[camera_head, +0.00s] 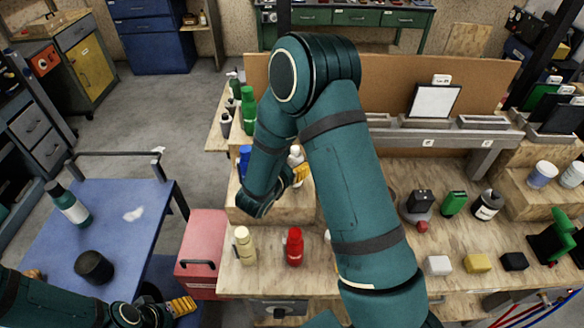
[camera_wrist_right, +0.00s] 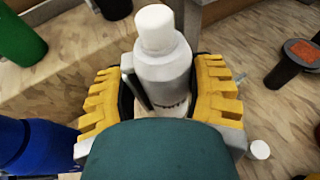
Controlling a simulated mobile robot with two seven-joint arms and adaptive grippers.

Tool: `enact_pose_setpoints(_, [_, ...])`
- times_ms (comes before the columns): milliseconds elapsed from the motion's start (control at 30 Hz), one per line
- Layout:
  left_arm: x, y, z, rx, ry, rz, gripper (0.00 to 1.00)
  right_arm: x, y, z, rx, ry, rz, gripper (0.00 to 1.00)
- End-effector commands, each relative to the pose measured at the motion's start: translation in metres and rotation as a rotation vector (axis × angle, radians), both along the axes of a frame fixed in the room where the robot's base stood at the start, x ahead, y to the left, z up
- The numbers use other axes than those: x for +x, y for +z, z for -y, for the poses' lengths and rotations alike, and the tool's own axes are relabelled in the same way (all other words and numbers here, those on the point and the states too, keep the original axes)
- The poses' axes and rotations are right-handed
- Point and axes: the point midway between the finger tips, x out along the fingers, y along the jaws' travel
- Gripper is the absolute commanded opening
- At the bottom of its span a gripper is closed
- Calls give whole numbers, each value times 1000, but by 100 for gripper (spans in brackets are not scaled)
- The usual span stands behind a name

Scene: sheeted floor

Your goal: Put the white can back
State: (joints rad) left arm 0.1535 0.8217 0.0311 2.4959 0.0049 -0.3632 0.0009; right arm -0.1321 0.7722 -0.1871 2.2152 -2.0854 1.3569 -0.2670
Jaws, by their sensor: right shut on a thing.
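The white can (camera_wrist_right: 162,62), bottle-shaped with a white cap, stands between the yellow ridged fingers of my right gripper (camera_wrist_right: 160,90) in the wrist view. The fingers are shut on its sides, and my own green gripper body hides its lower part. In the head view the white can (camera_head: 295,155) shows beside my right gripper (camera_head: 299,173), above the wooden step (camera_head: 250,206) at the back of the workbench. My left gripper (camera_head: 170,308) is low at the left, near the blue table; its finger opening is unclear.
A blue bottle (camera_head: 245,158) stands left of the right gripper, and green bottles (camera_head: 248,108) stand farther back. A cream bottle (camera_head: 244,246) and a red bottle (camera_head: 295,247) stand in front on the workbench. My right arm hides the bench middle. A blue table (camera_head: 110,235) is at left.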

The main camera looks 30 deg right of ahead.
Motion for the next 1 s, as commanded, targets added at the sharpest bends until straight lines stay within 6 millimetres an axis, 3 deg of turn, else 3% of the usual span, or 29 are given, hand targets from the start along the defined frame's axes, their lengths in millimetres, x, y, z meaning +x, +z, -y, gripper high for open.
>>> enact_pose_setpoints(133, [0,-1,0,0,0,0,66,0,-12,1,-1,-1,3,46])
enact_pose_setpoints(533, [0,-5,0,1,0,0,66,0,-16,0,-1,-1,3,46])
enact_pose_setpoints(600, [0,-5,0,1,0,0,66,0,-16,0,0,0,1,77])
enact_pose_setpoints(633, [0,-4,0,1,0,0,66,0,-16,0,0,0,1,87])
enact_pose_setpoints(1000, [0,-2,0,1,0,0,66,0,-14,0,1,0,1,87])
